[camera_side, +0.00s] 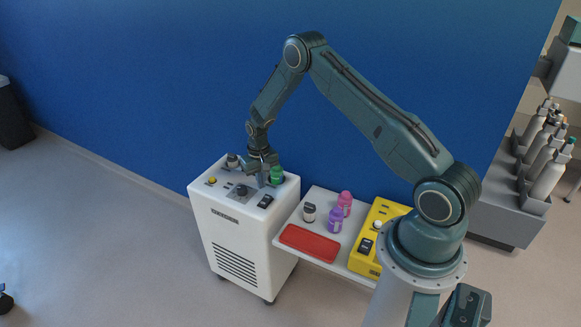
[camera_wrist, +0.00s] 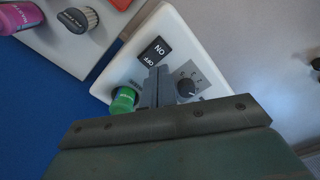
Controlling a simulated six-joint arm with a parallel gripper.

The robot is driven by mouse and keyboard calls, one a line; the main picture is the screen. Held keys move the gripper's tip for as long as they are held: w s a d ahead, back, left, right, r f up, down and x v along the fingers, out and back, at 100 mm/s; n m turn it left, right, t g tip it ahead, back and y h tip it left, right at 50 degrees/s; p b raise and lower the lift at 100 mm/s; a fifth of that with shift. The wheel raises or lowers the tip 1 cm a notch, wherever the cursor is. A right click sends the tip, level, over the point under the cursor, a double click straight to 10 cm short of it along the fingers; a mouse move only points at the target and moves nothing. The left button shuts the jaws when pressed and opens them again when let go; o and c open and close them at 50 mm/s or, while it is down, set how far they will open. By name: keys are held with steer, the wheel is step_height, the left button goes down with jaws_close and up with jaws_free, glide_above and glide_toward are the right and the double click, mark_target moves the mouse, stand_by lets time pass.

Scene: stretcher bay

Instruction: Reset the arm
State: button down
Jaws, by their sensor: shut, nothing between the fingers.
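My gripper (camera_side: 262,178) is over the top of the white machine (camera_side: 240,245), between a green-capped item and a dark knob. In the wrist view my gripper's fingers (camera_wrist: 155,88) are shut with nothing held. The green item (camera_side: 277,174) stands on the machine right beside the fingers; it also shows in the wrist view (camera_wrist: 123,100). The dark knob (camera_side: 241,190) is on the other side of the fingers and shows in the wrist view (camera_wrist: 187,88). I cannot tell whether the fingertips touch the machine's top. My arm is bent in a high arch.
An ON/OFF switch (camera_wrist: 156,51) and a yellow button (camera_side: 212,181) are on the machine. A shelf at right holds a red tray (camera_side: 310,243), a purple bottle (camera_side: 335,220), a pink bottle (camera_side: 345,202), a dark-labelled jar (camera_side: 309,212) and a yellow box (camera_side: 364,262). A blue wall (camera_side: 150,90) stands behind.

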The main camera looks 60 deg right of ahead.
steer(key=s+a+r+n+t, duration=0.1)
steer(key=s+a+r, duration=0.15)
steer(key=r, duration=0.75)
steer(key=s+a+r+n+t, duration=0.15)
steer(key=a+r, duration=0.25)
steer(key=r, duration=0.6)
steer(key=s+a+r, duration=0.3)
steer(key=r, duration=0.7)
steer(key=s+a+r+n+t, duration=0.1)
steer(key=s+a+r, duration=0.25)
steer(key=s, duration=0.25)
steer(key=s+a+r+n+t, duration=0.1)
steer(key=s+a+r, duration=0.1)
steer(key=s+r, duration=0.35)
steer(key=s+a+n+t, duration=0.1)
steer(key=s+a, duration=0.2)
steer(key=s, duration=1)
steer(key=shift+n, duration=0.25)
